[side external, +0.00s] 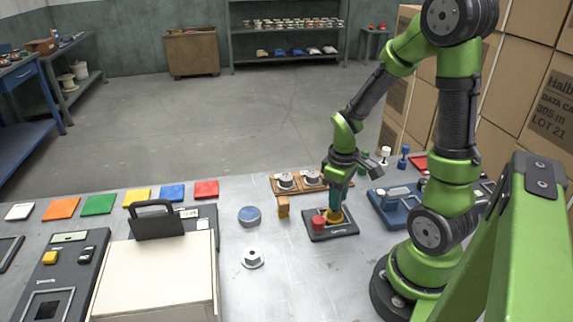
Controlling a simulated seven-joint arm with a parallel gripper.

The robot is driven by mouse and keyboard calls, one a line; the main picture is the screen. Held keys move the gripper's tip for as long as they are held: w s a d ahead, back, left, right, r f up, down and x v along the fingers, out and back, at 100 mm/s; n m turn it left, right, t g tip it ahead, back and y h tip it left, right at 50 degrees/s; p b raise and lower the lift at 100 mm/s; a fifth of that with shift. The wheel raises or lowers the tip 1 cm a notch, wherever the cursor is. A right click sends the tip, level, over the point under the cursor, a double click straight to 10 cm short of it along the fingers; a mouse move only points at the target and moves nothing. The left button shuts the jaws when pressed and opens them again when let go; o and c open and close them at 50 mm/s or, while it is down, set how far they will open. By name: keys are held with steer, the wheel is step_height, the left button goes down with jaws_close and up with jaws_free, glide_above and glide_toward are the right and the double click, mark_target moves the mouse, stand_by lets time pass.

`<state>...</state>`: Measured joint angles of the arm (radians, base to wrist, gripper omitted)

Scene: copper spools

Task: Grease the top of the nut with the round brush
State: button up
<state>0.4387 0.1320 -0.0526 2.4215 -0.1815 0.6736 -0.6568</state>
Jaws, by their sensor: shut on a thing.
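My gripper (342,178) is right of the middle of the table, pointing down. It is shut on a teal-handled tool, apparently the round brush (337,201), held roughly upright. The brush's lower end meets or hangs just above a yellow-orange piece (335,217) on a dark base plate (347,232); I cannot tell whether they touch. A red cylinder (318,222) stands on the same plate. A grey flanged round part (252,259), possibly the nut, sits on the table to the front left. The brush tip is too small to make out.
A wooden board (259,184) with two grey round parts lies behind the plate. A small wooden block (283,207) and a blue-topped round tin (249,215) stand left of it. A cream box (155,275) fills the front left.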

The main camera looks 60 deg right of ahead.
steer(key=shift+d, duration=0.35)
steer(key=a, duration=0.4)
step_height(320, 180, up, 8)
stand_by(0.4)
stand_by(0.6)
glide_above(331, 215)
steer(key=shift+f, duration=3)
steer(key=shift+f, duration=1)
steer(key=shift+d, duration=2)
steer(key=shift+a, duration=2.05)
